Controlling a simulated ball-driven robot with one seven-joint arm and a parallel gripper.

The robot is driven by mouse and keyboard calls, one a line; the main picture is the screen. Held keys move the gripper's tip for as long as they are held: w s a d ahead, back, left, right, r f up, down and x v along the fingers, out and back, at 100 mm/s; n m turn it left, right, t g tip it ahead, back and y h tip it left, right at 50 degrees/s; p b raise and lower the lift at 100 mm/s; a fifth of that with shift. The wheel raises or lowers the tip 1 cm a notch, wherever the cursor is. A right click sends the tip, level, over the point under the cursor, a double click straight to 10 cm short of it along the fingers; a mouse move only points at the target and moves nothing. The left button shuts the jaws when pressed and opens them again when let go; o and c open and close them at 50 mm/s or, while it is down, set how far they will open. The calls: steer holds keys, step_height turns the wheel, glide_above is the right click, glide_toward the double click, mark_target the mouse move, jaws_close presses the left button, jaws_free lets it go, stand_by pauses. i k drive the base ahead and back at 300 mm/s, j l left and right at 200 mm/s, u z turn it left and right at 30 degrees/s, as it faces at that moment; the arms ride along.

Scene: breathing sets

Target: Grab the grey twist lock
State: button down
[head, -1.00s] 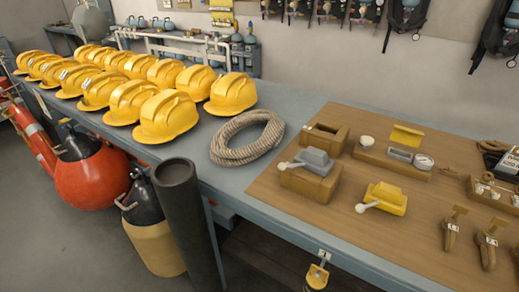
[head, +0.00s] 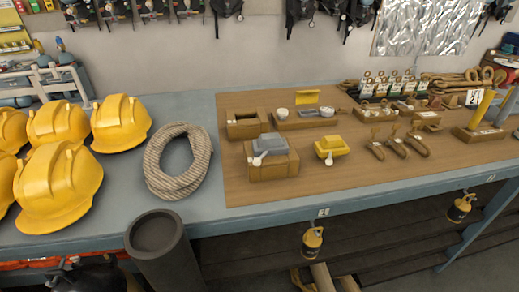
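The grey twist lock (head: 270,144) is a small grey block with a pale rounded lever end. It rests on top of a brown wooden block (head: 271,167) on the brown board, left of the middle of the head view. A similar yellow lock (head: 331,148) with a pale lever end sits on the board just to its right. Nothing covers the grey one from this side. My gripper is not in view.
The brown board (head: 240,190) lies on a long blue-grey bench. A coiled rope (head: 205,160) and yellow helmets (head: 58,185) are left of it. A dark upright tube (head: 158,235) stands before the bench edge. An open wooden box (head: 245,128) sits behind the lock.

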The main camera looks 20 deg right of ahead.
mark_target(275, 145)
steer(key=i+j, duration=0.2)
steer(key=j, duration=0.15)
steer(key=i+j+z, duration=0.1)
steer(key=j, duration=0.3)
steer(key=i+j, duration=0.25)
steer(key=j+z, duration=0.05)
steer(key=j, duration=0.05)
